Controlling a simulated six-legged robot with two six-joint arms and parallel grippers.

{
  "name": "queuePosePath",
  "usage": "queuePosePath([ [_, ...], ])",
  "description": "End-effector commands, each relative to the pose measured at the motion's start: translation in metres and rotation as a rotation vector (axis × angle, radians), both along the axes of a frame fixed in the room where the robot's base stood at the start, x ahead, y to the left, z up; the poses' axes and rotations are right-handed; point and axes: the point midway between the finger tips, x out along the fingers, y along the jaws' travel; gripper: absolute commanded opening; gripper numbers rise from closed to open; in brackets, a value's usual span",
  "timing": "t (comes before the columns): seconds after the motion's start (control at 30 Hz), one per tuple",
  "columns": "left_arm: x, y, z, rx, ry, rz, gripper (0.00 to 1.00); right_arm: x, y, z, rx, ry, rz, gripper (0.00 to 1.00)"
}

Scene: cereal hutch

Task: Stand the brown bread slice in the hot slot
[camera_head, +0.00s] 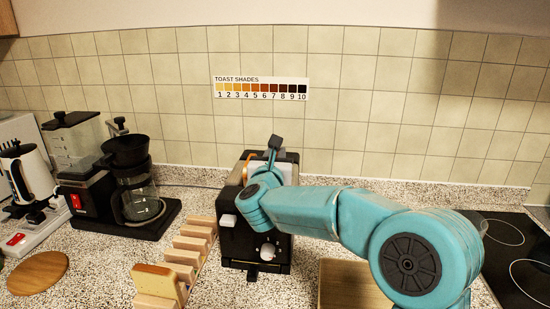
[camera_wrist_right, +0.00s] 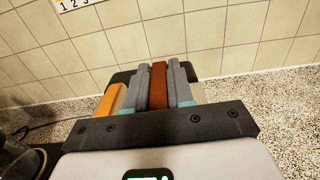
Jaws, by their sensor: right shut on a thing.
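The brown bread slice (camera_wrist_right: 159,84) shows edge-on in the right wrist view, between the two grey fingers of my right gripper (camera_wrist_right: 158,72). The gripper is shut on it. In the camera_head view my right arm reaches over the black toaster (camera_head: 262,245), and its wrist hides most of the toaster's top. I cannot tell whether the slice is in a slot or above it. An orange-crusted slice (camera_wrist_right: 112,100) stands left of the fingers in the wrist view, apart from them. My left gripper is not in view.
A wooden rack (camera_head: 195,243) left of the toaster holds a pale bread slice (camera_head: 158,281) at its near end. A wooden board (camera_head: 345,285) lies right of the toaster. A coffee maker (camera_head: 135,190) stands at left, a hob (camera_head: 510,240) at right. A shade chart (camera_head: 260,88) hangs behind.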

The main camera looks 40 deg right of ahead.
Motion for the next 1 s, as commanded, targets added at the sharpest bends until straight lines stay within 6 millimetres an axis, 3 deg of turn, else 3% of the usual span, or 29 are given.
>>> queuePosePath([
  [0.03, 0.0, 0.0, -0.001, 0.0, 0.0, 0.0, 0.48, 0.001, 0.001, -0.013, 0.011, 0.026, 0.004, 0.07],
  [0.1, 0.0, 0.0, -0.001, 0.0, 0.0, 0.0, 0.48, 0.001, 0.001, -0.014, 0.012, 0.027, 0.004, 0.07],
  [0.13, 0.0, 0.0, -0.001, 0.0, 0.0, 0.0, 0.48, 0.001, 0.001, -0.015, 0.012, 0.028, 0.004, 0.25],
  [0.2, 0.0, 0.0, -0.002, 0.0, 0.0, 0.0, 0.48, 0.001, 0.001, -0.015, 0.012, 0.029, 0.004, 0.48],
  [0.23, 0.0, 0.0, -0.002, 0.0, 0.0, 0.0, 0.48, 0.001, 0.001, -0.016, 0.012, 0.029, 0.004, 0.52],
  [0.63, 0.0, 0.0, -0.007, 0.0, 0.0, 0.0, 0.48, -0.005, 0.01, -0.017, 0.012, 0.029, 0.004, 0.52],
  [1.0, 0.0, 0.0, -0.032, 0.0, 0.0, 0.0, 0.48, -0.06, 0.083, -0.014, 0.005, 0.018, 0.012, 0.52],
])
